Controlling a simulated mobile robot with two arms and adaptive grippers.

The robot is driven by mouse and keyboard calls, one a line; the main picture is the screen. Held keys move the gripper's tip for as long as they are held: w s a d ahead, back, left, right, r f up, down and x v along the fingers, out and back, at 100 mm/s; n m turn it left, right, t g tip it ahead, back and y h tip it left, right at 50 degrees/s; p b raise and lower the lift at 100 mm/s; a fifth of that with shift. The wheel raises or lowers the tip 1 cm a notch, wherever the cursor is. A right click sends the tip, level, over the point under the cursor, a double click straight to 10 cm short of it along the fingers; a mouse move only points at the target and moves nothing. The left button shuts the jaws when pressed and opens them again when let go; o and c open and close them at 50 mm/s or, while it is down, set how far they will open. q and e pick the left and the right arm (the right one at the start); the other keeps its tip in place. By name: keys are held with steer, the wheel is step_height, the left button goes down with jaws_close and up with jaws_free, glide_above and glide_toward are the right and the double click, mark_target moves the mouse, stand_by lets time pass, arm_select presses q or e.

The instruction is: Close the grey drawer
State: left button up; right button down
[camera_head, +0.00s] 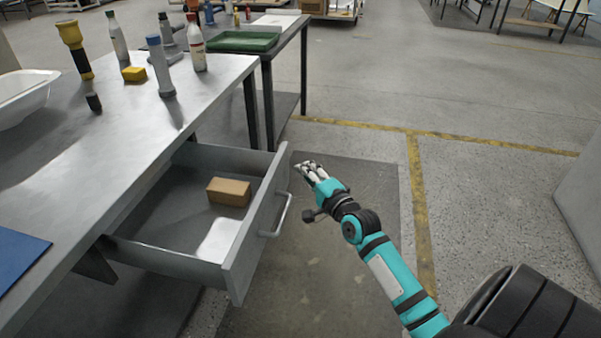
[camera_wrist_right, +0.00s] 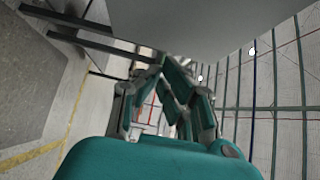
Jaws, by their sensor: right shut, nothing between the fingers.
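The grey drawer (camera_head: 258,228) is pulled out from under the metal workbench, with its front panel facing right. A bar handle (camera_head: 279,216) is on the front. A small brown box (camera_head: 229,191) lies inside the drawer. My right gripper (camera_head: 304,168) is shut and empty, just to the right of the panel's far end, beyond the handle. A touch between gripper and panel cannot be made out. In the right wrist view the closed fingers (camera_wrist_right: 166,82) point toward a plain grey surface (camera_wrist_right: 185,25), which may be the drawer front. My left gripper is not in view.
The workbench (camera_head: 120,165) carries several bottles, a yellow block (camera_head: 134,74), a white basin (camera_head: 22,95) and a blue mat (camera_head: 18,258). A second table with a green tray (camera_head: 243,40) stands behind. The floor right of the drawer is open.

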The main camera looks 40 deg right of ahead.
steer(key=shift+w+a, duration=0.45)
steer(key=shift+w, duration=0.1)
